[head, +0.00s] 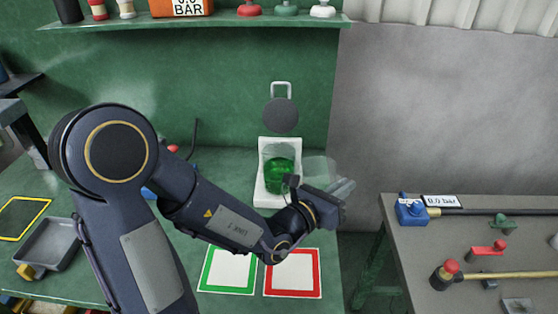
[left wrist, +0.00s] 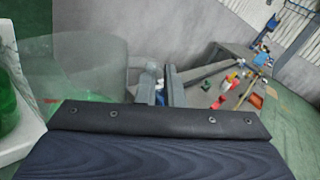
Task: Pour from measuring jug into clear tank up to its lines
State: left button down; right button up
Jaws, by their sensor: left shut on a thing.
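The clear tank (head: 279,167) stands on a white stand (head: 268,196) at the back of the green bench and holds green liquid. Its lines are too small to make out. Part of the tank (left wrist: 9,100) shows at the left edge of the left wrist view. My left gripper (head: 343,188) is just right of the tank and shut on the clear measuring jug (head: 318,168). The jug (left wrist: 88,62) looks mostly empty, with some green low down in the left wrist view. In the head view it seems tilted; whether it touches the tank, I cannot tell. My right gripper is not in view.
A dark disc (head: 281,115) is above the tank. A green-framed pad (head: 228,270) and a red-framed pad (head: 293,272) lie empty in front. A grey tray (head: 48,245) is at left. A grey table (head: 472,245) with valves and rods stands at right, across a gap.

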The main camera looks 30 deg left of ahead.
pick_arm(q)
jog(key=shift+w+a+r+n+b, duration=0.3)
jog(key=shift+a+r+n+b, duration=0.55)
jog(key=shift+b, duration=4.65)
jog(key=w+a+r+n+p, duration=0.2)
jog(key=a+r+n+p, duration=0.4)
jog(key=p, duration=0.8)
notch_tip(320, 180, up, 3)
jog(key=shift+w+f+n, duration=0.15)
jog(key=shift+f+n, duration=0.05)
jog(key=shift+n, duration=0.15)
jog(key=shift+w+a+n+p, duration=0.15)
jog(key=shift+a+n+p, duration=0.45)
jog(key=shift+p, duration=0.2)
jog(key=shift+w+a+r+n+p, duration=0.1)
jog(key=shift+a+r+n+p, duration=0.05)
jog(key=shift+n+p, duration=0.15)
jog(key=shift+w+a+r+n+p, duration=0.15)
jog(key=shift+a+r+n+p, duration=0.25)
jog(key=shift+p, duration=0.35)
jog(key=s+d+f+m+b, duration=0.2)
jog(key=d+f+m+b, duration=0.2)
jog(key=b, duration=0.6)
jog(key=shift+d+f+m+b, duration=0.3)
jog(key=shift+d+m, duration=0.3)
jog(key=shift+m, duration=0.6)
